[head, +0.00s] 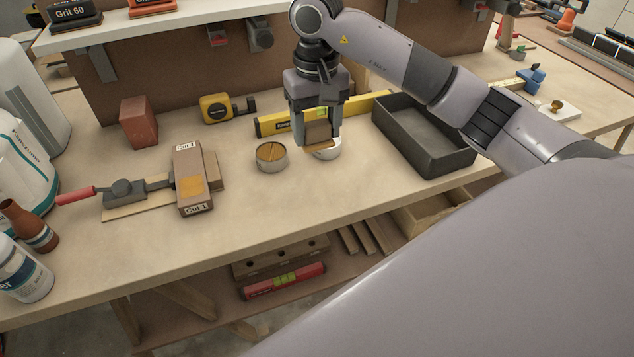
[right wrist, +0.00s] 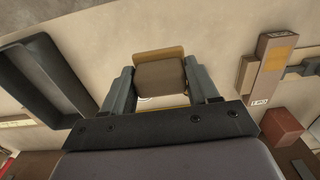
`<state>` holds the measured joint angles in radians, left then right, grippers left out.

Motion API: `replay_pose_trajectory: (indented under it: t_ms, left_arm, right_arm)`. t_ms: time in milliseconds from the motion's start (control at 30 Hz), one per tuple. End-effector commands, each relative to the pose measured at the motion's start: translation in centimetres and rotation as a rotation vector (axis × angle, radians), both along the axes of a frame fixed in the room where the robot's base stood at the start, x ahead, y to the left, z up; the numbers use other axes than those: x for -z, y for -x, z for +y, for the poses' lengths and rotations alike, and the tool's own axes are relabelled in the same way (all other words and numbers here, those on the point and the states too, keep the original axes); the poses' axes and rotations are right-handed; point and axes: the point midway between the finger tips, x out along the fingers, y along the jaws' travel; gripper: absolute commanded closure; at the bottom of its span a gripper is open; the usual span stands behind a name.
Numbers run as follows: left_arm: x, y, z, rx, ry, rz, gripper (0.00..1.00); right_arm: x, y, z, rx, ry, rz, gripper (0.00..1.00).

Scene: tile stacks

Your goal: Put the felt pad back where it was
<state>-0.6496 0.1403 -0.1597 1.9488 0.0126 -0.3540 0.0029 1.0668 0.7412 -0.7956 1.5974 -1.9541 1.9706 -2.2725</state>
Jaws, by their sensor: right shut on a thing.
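My right gripper (head: 316,128) is shut on a small brown block with a thin, wider tan layer at its lower end, which I take to be the felt pad (head: 318,146). The block (right wrist: 161,75) also shows between the fingers in the right wrist view. It is held over or just in front of a round, pale-rimmed tin (head: 330,154), which it partly hides; I cannot tell whether they touch. A second round tin (head: 271,156) with an orange-brown top stands to the left. My left gripper is not in view.
A dark open tray (head: 432,152) stands to the right, and a yellow level (head: 285,125) lies behind the gripper. A long block marked "Cut 1" (head: 190,207), a yellow tape measure (head: 215,108) and a red-brown block (head: 138,122) are left. The front bench strip is clear.

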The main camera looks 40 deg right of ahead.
Motion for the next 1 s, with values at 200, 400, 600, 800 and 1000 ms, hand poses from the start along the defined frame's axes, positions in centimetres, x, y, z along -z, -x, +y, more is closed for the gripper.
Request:
replay_pose_trajectory:
  t_ms: [200, 400, 600, 800, 1000]
  left_arm:
    - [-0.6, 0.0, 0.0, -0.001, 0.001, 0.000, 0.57]
    - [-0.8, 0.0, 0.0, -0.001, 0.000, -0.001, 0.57]
    - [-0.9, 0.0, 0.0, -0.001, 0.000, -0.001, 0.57]
    - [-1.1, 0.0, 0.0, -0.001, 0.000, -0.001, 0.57]
    - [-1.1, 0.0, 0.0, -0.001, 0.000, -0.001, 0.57]
  right_arm:
    - [5.8, 0.2, 0.0, 0.000, 0.000, 0.006, 0.65]
    - [8.9, 0.0, 0.1, 0.000, -0.001, 0.002, 0.65]
    - [10.3, 0.0, 0.0, 0.000, -0.001, 0.001, 0.65]
    - [13.2, 0.0, 0.1, 0.000, -0.001, 0.002, 0.65]
    - [13.8, 0.0, 0.0, 0.000, 0.000, -0.001, 0.65]
